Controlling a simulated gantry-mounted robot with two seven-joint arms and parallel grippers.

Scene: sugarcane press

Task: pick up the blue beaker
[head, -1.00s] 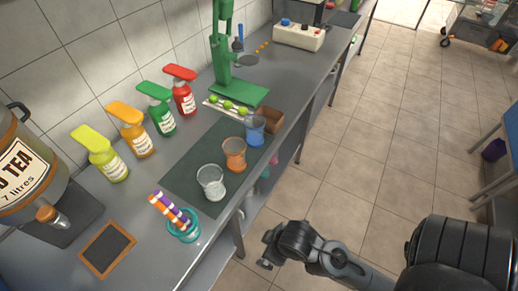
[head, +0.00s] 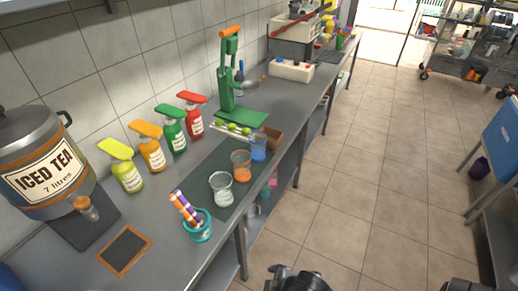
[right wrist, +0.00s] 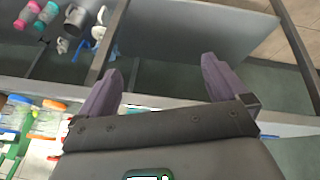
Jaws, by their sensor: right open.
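The blue beaker (head: 258,148) stands upright on the dark mat (head: 197,180) on the grey counter, at the mat's far right end. An orange beaker (head: 241,166) and a clear beaker (head: 222,189) stand nearer in a row with it. My right gripper (right wrist: 162,82) is open and empty in the right wrist view, its two fingers spread apart. My left gripper is not in view.
The green press (head: 229,85) and a tray of limes (head: 232,129) are farther back. Spray bottles (head: 173,128) line the wall side. A teal cup with striped straws (head: 197,226) stands near the front.

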